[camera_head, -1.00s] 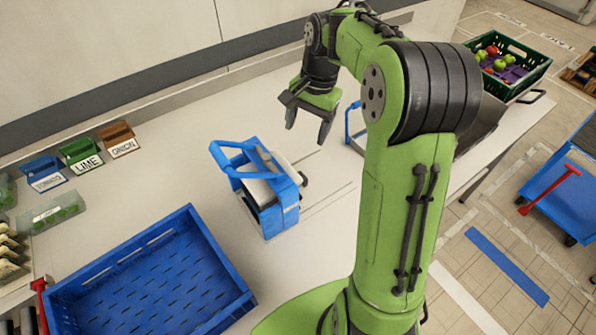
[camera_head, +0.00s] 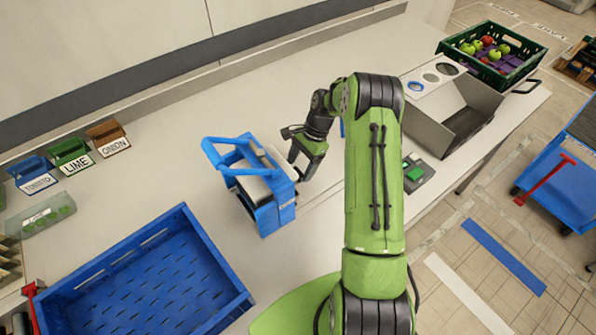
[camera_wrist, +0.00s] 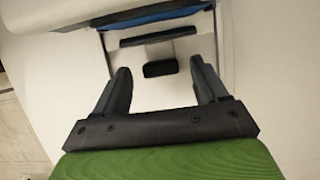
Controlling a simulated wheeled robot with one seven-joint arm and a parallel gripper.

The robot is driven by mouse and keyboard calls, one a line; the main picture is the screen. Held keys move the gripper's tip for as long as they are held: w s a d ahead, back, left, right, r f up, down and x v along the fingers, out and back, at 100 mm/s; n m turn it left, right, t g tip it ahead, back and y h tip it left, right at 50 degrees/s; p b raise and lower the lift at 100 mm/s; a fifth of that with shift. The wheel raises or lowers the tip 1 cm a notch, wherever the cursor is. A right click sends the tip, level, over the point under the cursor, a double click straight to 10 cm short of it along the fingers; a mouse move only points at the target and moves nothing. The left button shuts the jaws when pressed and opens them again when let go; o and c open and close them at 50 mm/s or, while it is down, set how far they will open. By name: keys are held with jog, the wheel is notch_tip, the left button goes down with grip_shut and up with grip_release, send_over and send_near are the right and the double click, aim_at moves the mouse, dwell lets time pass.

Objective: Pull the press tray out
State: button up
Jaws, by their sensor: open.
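The blue press (camera_head: 268,212), with a looped lever on its left side, stands on the pale bench. My gripper (camera_head: 300,165) is at its right side, fingers pointing down and apart, with nothing held. In the wrist view, my open fingers (camera_wrist: 160,67) are either side of a small black piece (camera_wrist: 160,69), apparently the press tray's handle. A dark bar (camera_wrist: 158,37) lies beyond it, below the blue edge of the press (camera_wrist: 150,17). The tray itself is mostly hidden, and I cannot tell whether my fingers touch the handle.
A large blue crate (camera_head: 222,248) stands at the front left. Tomato, lime and onion bins (camera_head: 70,155) stand at the back left. To the right are a green pad device (camera_head: 414,173), a grey metal chute (camera_head: 440,123) and a green crate of apples (camera_head: 520,72). Bench behind the press is clear.

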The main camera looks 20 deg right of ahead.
jog(key=shift+x, duration=1.4)
jog(key=shift+d, duration=0.1)
grip_shut()
